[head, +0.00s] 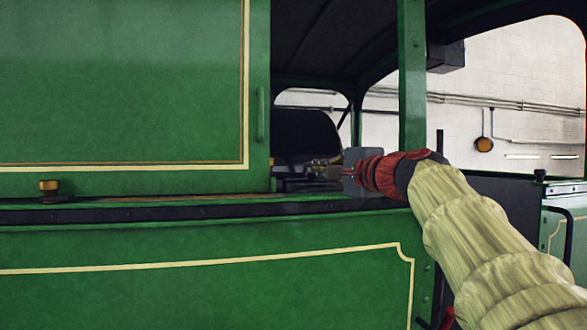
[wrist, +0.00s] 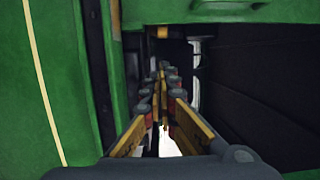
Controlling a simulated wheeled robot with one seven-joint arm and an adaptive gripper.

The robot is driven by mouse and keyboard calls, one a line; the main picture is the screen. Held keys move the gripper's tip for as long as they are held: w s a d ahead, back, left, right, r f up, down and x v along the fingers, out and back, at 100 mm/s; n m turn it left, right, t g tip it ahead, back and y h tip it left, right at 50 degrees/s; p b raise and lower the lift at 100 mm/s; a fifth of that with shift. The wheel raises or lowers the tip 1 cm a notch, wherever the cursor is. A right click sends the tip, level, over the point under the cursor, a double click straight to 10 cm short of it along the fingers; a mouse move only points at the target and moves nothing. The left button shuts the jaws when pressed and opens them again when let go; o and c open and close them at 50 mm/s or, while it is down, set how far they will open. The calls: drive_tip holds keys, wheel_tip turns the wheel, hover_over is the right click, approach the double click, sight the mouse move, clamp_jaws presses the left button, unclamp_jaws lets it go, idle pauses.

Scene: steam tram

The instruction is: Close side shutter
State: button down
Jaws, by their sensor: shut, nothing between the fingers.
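The side shutter (head: 120,80) is a green panel with cream lining at the upper left of the head view, with a slim vertical green handle (head: 261,113) near its right edge. An open gap lies between that edge and the green post (head: 412,75). My gripper (head: 345,172) is shut and empty, low in this gap, to the right of the handle and below it. In the wrist view my gripper's fingers (wrist: 162,75) point away into the dark opening. The shutter's green edge (wrist: 180,12) crosses the top there, with part of the handle (wrist: 232,5).
A dark ledge (head: 330,205) runs below the opening above the green lower side (head: 200,290). A brass knob (head: 48,185) stands on the ledge at left. Dark fittings (head: 305,130) show inside the cab. The post stands close beside my wrist.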

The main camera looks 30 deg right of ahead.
drive_tip(key=w, duration=0.3)
drive_tip(key=w+p, duration=0.1)
drive_tip(key=w, duration=0.2)
drive_tip(key=w+p, duration=0.1)
drive_tip(key=w, duration=0.2)
drive_tip(key=shift+w+d+f, duration=0.2)
drive_tip(key=shift+w+d, duration=0.15)
drive_tip(key=shift+w, duration=0.05)
drive_tip(key=a, duration=0.1)
drive_tip(key=w+a+p, duration=0.1)
drive_tip(key=a, duration=0.1)
drive_tip(key=shift+a, duration=0.45)
drive_tip(key=shift+w+d+f, duration=0.1)
drive_tip(key=shift+w, duration=0.15)
drive_tip(key=shift+s, duration=0.15)
